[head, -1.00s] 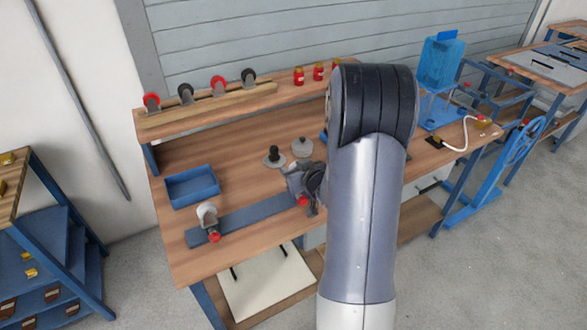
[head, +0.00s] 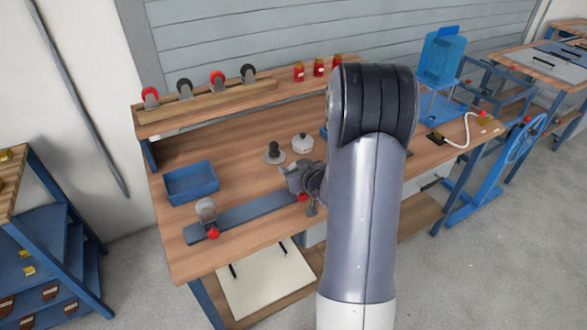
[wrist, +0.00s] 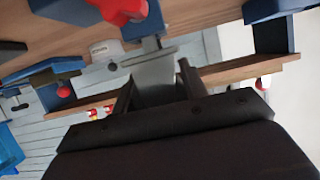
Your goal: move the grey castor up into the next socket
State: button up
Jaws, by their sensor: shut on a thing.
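My gripper (head: 297,179) is shut on a grey piece, which looks like the grey castor (wrist: 155,78). In the wrist view the grey piece sits between the two dark fingers. In the head view my gripper is at the right part of the blue strip (head: 255,210), and my arm hides what lies behind it. A red knob (head: 303,197) shows just below the gripper. Another pale grey castor-like piece (head: 205,209) stands at the strip's left end, beside a red knob (head: 213,233). I cannot tell whether the held piece touches the strip, and its socket is hidden.
A wooden rack (head: 225,95) on the back shelf holds several red and black castors. A blue tray (head: 191,183) stands left on the bench. A dark knobbed piece (head: 274,155) and a pale lidded pot (head: 302,143) stand behind the strip. Red jars (head: 318,68) are on the shelf.

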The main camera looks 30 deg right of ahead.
jog(key=shift+f+b, duration=0.4)
dwell(0.6)
jog(key=o, duration=1.5)
jog(key=shift+o, duration=0.2)
notch_tip(320, 180, up, 7)
jog(key=p, duration=0.6)
jog(key=shift+r, duration=0.1)
